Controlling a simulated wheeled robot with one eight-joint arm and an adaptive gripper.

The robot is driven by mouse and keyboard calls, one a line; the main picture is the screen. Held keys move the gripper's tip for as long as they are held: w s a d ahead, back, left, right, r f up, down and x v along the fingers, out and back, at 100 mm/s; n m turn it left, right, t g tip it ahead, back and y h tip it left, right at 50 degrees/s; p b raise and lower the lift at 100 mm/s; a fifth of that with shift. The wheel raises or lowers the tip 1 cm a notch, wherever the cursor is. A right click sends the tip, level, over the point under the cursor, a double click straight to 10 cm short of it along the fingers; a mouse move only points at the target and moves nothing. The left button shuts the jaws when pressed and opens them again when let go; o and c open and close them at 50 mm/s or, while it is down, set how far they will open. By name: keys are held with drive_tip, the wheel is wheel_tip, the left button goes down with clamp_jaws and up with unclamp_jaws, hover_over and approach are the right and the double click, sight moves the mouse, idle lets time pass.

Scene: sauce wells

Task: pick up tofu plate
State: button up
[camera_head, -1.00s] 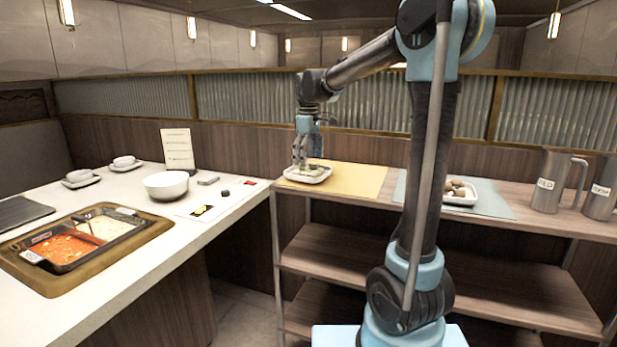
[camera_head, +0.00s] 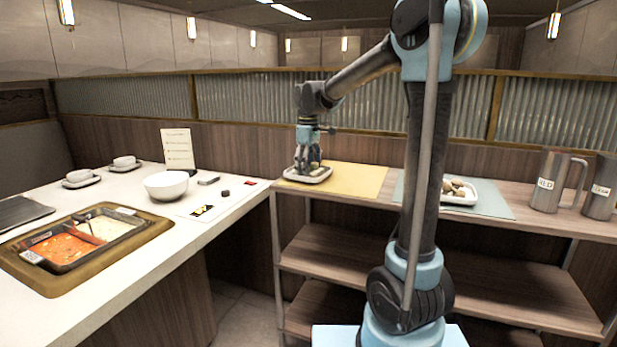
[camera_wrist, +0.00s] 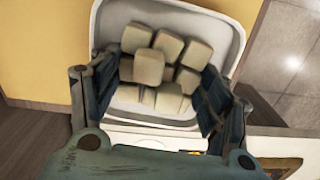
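The tofu plate, a white rectangular dish (camera_head: 291,178), sits on the yellow mat at the left end of the shelf top; its rim also shows in the wrist view (camera_wrist: 236,45). Several pale tofu cubes (camera_wrist: 150,67) are heaped in its middle. My gripper (camera_head: 308,167) points down over the plate. In the wrist view its dark fingers (camera_wrist: 158,85) are wide apart, one left and one right of the cubes, and overlap the plate's side rims. I cannot tell whether they touch the plate.
The yellow mat (camera_head: 360,180) is otherwise bare. A second white dish (camera_head: 461,200) with brownish balls is on the pale green mat (camera_head: 495,207). Metal jugs (camera_head: 552,185) stand at the right.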

drive_tip(key=shift+c, duration=1.4)
wheel_tip(320, 180, up, 10)
